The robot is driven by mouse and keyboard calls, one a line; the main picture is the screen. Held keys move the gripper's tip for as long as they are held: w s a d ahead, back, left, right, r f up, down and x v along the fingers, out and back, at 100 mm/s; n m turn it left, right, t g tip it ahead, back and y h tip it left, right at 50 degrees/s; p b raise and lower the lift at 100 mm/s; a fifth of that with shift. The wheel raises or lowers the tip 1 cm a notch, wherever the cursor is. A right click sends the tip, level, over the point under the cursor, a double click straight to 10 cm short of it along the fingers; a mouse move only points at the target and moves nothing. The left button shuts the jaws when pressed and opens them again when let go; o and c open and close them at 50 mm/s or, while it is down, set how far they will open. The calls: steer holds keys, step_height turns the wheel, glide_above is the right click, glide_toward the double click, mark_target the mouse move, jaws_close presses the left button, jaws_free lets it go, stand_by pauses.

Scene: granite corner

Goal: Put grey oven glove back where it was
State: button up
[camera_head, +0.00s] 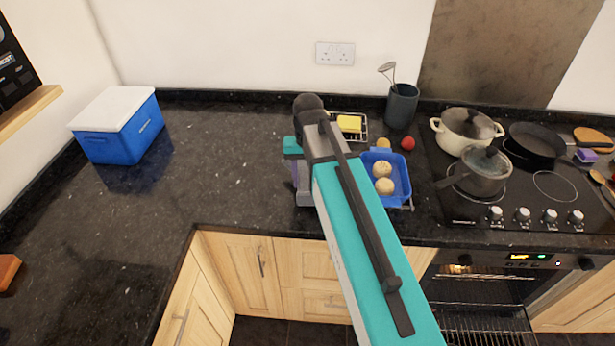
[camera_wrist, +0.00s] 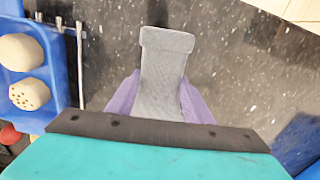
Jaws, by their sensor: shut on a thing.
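The grey oven glove (camera_wrist: 165,58) is a pale, textured piece in the middle of the wrist view, between the purple fingers of my gripper (camera_wrist: 160,92). The gripper is shut on it, and the glove's end sticks out beyond the fingers over the dark worktop. In the head view, my own arm hides most of the gripper and the glove, just left of the blue tray (camera_head: 398,172). I cannot tell whether the glove touches the worktop.
The tray holds two round buns (camera_head: 383,178). A yellow sponge (camera_head: 349,124) in a rack, a utensil pot (camera_head: 402,106) and a red item (camera_head: 407,143) stand behind. Pans (camera_head: 480,172) are on the hob at right. A blue cool box (camera_head: 122,138) stands left, with clear worktop between.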

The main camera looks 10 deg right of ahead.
steer(key=shift+f+b, duration=0.3)
steer(key=shift+f, duration=0.7)
steer(key=o, duration=2)
steer(key=shift+r, duration=0.2)
steer(key=shift+r+p, duration=3.25)
steer(key=shift+r, duration=1.1)
steer(key=shift+s+f, duration=0.1)
steer(key=shift+s, duration=0.05)
